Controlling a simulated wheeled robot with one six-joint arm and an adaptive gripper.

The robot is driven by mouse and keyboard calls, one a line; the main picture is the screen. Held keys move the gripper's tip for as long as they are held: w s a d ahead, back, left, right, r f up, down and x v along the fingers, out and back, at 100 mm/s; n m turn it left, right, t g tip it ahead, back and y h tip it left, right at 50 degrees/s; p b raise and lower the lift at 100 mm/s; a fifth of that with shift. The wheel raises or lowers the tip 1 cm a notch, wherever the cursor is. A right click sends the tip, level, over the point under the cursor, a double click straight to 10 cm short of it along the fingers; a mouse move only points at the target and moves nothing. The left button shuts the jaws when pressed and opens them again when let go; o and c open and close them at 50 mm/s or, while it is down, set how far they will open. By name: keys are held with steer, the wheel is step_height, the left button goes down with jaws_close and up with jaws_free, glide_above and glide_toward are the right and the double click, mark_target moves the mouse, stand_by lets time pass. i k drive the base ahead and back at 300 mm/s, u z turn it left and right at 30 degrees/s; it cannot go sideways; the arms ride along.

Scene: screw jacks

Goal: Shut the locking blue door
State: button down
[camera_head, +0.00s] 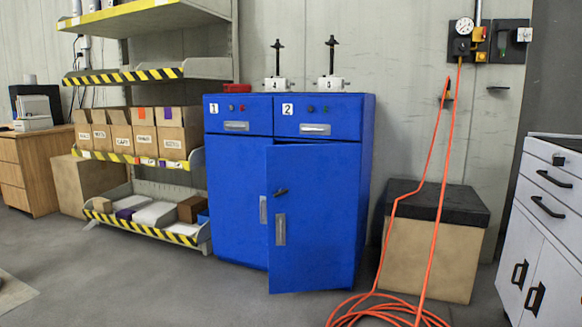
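A blue cabinet (288,120) stands against the wall in the middle of the head camera view. It has two drawers on top, labelled 1 and 2, and doors below. The right blue door (315,215) stands partly open, its free left edge swung out toward me. It carries a grey handle (280,229) and a dark lock lever (280,192) above it. The left blue door (236,190) looks closed, with its grey handle partly hidden behind the open door's edge. My gripper does not show in this view.
Two screw jacks (277,84) (331,83) stand on the cabinet top beside a red item (236,88). An orange hose (400,198) hangs and coils on the floor at right. Shelves (195,160) stand left, a white cabinet (543,215) right.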

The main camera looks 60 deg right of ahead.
mark_target(312, 227)
steer(key=z, duration=0.85)
steer(key=i, duration=0.85)
steer(key=z, duration=1.3)
steer(key=i, duration=0.2)
steer(key=z, duration=0.05)
